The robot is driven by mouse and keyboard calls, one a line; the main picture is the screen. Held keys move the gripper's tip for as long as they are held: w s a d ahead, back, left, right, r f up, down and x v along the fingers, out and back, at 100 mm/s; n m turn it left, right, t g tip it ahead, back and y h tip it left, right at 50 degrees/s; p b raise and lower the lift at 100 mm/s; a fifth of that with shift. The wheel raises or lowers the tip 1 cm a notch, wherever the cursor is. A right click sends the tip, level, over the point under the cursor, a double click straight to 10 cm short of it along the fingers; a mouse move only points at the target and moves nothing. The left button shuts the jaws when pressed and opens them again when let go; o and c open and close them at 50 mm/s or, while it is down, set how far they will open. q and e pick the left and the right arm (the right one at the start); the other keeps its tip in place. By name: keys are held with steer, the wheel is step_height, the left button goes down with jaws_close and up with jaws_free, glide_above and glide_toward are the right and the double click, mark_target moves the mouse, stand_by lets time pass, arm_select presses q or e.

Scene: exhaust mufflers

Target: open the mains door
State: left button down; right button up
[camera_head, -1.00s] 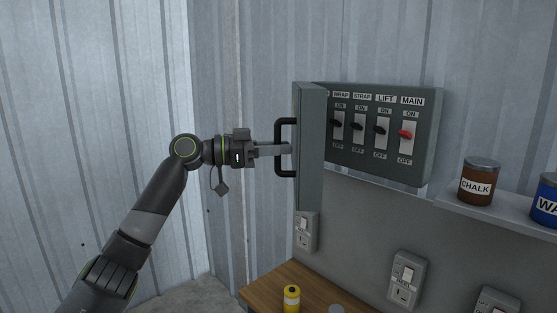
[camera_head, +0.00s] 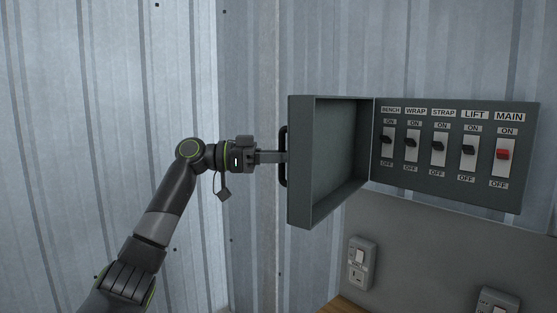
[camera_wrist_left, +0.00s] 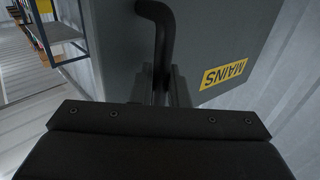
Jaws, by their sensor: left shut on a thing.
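The mains door (camera_head: 338,150) is a grey, box-like cover hinged on the left side of the mains panel (camera_head: 440,190). It stands swung wide open, with its hollow inner side showing. The panel bears several switches labelled BENCH, WRAP, STRAP, LIFT and MAIN; the MAIN switch (camera_head: 503,155) is red. My left gripper (camera_head: 281,157) is shut on the black door handle (camera_head: 284,172) at the door's outer side. My right gripper is not in view.
A socket with a switch (camera_head: 361,264) is on the wall below the door, and another (camera_head: 497,300) is at the lower right. A wooden bench edge (camera_head: 342,305) shows at the bottom. Corrugated metal walls (camera_head: 110,90) stand behind my left arm.

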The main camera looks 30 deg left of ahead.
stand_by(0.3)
arm_select(q)
steer(key=c, duration=1.8)
jaws_free()
steer(key=o, duration=0.3)
steer(key=shift+w+d, duration=0.1)
steer(key=shift+w, duration=0.05)
steer(key=b+v, duration=0.5)
steer(key=v, duration=1.2)
steer(key=shift+f, duration=0.15)
